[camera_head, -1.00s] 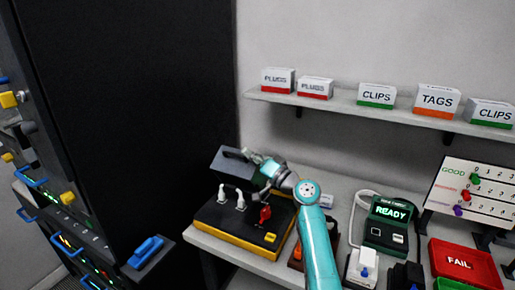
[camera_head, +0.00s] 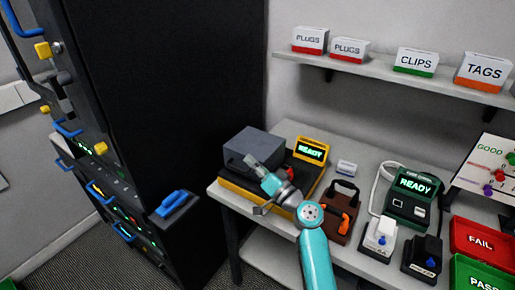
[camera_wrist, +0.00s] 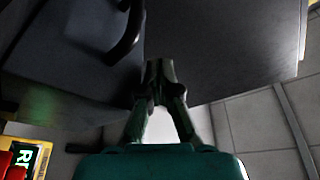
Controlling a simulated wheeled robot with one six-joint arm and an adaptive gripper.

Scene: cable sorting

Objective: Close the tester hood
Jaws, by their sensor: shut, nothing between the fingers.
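The tester (camera_head: 236,191) is a black and yellow box at the left end of the bench. Its grey hood (camera_head: 252,149) lies down over the left part of the base, and the white plugs that stood there are hidden. The hood seems closed, though its front edge is partly behind my arm. The tester's yellow-framed display (camera_head: 311,151) reads READY. My gripper (camera_head: 252,162) is shut and empty, just in front of the hood. In the wrist view my gripper (camera_wrist: 156,72) points at dark surfaces, with a curved black handle (camera_wrist: 126,38) beside the fingertips; contact cannot be told.
A black rack (camera_head: 170,90) with blue handles stands close on the left. Right of the tester are a brown caddy (camera_head: 342,212), a green tester (camera_head: 410,196) reading READY, and a red FAIL tray (camera_head: 478,239). A shelf (camera_head: 385,67) with labelled boxes hangs above.

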